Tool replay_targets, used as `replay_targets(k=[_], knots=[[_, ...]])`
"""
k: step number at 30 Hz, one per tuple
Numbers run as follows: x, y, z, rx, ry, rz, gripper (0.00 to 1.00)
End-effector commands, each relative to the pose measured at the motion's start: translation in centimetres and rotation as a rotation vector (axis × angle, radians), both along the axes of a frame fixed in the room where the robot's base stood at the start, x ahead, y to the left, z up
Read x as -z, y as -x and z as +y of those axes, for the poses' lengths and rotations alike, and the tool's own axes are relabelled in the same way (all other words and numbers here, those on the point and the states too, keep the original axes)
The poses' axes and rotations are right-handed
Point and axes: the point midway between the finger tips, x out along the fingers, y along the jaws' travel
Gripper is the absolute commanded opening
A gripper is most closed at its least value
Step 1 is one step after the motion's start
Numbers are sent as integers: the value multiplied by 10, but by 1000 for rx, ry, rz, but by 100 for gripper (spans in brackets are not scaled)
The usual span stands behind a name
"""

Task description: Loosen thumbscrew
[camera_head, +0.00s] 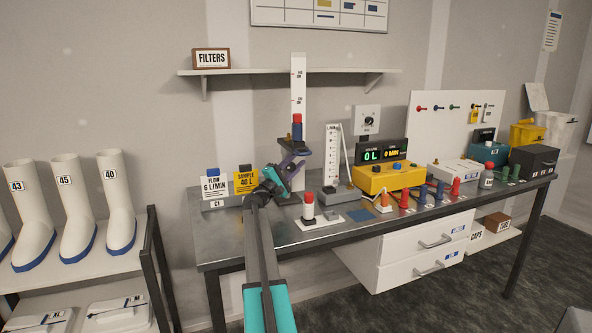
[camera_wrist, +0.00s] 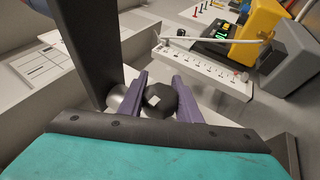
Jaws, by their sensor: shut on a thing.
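The thumbscrew (camera_wrist: 160,101) is a dark round knob with a pale mark on its face, in the middle of the wrist view. My gripper (camera_wrist: 161,84) has its two purple fingers on either side of it and is shut on it. In the head view my gripper (camera_head: 290,160) is at the tall white scaled post (camera_head: 298,85), below a holder carrying a red-and-blue-capped piece (camera_head: 297,126). The thumbscrew cannot be made out there, behind my fingers and arm.
A white graduated gauge (camera_head: 333,155) stands close to the right. A red-topped piece on a white plate (camera_head: 308,207) is in front on the bench. The yellow box (camera_head: 388,178) is further right. Signs (camera_head: 215,184) stand left, and a shelf (camera_head: 340,71) hangs above.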

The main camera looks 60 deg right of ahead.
Motion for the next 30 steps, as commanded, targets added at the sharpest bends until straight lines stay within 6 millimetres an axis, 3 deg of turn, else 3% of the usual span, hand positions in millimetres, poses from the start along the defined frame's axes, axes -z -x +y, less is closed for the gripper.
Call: replay_targets(k=[23,24,27,30], knots=[[-2,-1,1,0,43,31,8],[-2,-1,1,0,43,31,36],[-2,-1,1,0,43,31,49],[-2,-1,1,0,43,31,49]])
